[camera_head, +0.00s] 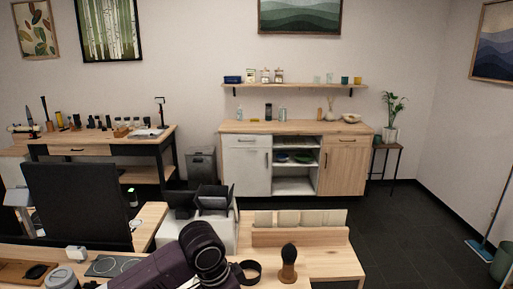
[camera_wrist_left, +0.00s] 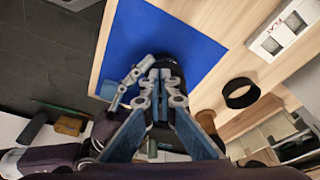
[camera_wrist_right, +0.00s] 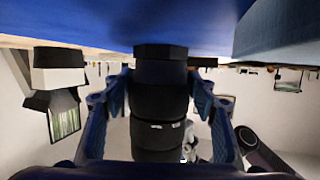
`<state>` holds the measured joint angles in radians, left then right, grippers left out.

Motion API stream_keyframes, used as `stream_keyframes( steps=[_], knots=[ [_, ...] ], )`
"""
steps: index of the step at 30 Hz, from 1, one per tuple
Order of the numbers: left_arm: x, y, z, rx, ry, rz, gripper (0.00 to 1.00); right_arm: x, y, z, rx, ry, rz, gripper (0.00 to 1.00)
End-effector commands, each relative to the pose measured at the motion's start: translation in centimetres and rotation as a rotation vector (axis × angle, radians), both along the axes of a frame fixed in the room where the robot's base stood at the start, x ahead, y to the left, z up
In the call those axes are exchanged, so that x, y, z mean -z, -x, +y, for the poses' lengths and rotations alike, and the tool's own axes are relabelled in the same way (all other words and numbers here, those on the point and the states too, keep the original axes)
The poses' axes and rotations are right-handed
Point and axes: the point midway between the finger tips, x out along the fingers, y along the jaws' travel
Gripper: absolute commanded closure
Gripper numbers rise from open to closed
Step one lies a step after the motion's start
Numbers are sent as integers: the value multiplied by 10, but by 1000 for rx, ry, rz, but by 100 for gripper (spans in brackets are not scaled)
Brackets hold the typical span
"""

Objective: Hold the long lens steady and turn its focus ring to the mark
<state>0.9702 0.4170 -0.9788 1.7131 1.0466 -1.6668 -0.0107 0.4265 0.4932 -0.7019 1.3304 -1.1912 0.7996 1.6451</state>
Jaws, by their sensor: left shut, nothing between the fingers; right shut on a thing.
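In the right wrist view the long lens (camera_wrist_right: 158,105) is a black ribbed barrel with small white marks. It stands between the two fingers of my right gripper (camera_wrist_right: 160,110), which is shut on it. A blue surface fills the top of that view. In the left wrist view my left gripper (camera_wrist_left: 163,78) is shut with its fingertips together and nothing between them. A dark shape just beyond the tips is partly hidden; I cannot tell whether it is the lens or whether the tips touch it. Neither gripper nor lens can be made out in the head view.
A blue mat (camera_wrist_left: 200,40) lies on the wooden table. A loose black ring (camera_head: 248,271) lies there too and shows in the left wrist view (camera_wrist_left: 240,93). A wooden-handled brush (camera_head: 288,265) stands to its right. A black chair (camera_head: 75,205) is at the left.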

Motion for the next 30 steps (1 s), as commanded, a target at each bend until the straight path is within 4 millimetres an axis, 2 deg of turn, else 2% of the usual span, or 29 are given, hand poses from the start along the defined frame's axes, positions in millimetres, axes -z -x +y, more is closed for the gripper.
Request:
stream_keyframes(
  steps=[14, 24, 30],
  knots=[
    [-3, 6, 5, 1, 2, -1, 100, 1, 2, 1, -3, -1, 3, 61],
    [-43, 5, 5, 0, 2, -3, 100, 1, 1, 1, -2, -1, 3, 61],
    [-59, 5, 5, 0, 1, -1, 100, 1, 1, 1, -2, 0, 3, 61]
  ],
)
